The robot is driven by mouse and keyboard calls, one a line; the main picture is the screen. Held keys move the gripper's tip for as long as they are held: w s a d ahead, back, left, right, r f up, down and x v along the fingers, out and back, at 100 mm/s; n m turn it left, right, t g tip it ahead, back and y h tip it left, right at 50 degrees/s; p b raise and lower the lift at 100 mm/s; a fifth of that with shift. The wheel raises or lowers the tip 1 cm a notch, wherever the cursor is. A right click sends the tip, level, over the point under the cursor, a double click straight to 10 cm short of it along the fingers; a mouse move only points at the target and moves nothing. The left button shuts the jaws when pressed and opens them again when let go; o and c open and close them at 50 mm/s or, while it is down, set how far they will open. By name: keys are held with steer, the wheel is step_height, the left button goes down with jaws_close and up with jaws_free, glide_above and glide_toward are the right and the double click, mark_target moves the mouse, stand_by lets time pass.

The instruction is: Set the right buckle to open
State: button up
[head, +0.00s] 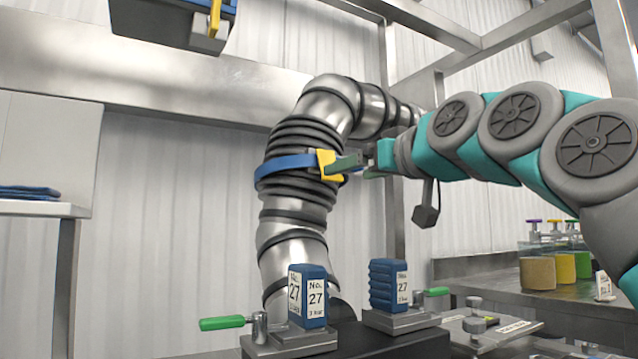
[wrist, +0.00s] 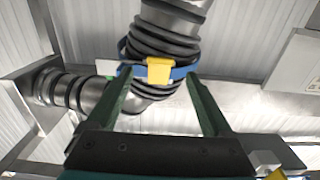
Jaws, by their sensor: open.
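A yellow buckle (head: 329,165) sits on a blue strap (head: 285,167) wrapped around a ribbed metal duct (head: 300,215). In the wrist view the yellow buckle (wrist: 159,71) is between and just beyond my two dark green fingers, with the blue strap (wrist: 183,72) running to both sides. My gripper (head: 345,163) is open, its fingers apart on either side of the buckle. In the head view the near finger overlaps the buckle's right side. Contact cannot be told. The buckle's latch state is too small to tell.
Two blue packs, one labelled 27 (head: 313,297) and another (head: 388,284), stand on metal fixtures with green handles (head: 222,323) below the duct. Coloured jars (head: 538,272) stand at right.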

mark_target(332, 177)
steer(key=shift+p+x, duration=0.35)
steer(key=shift+x, duration=3.45)
jaws_close()
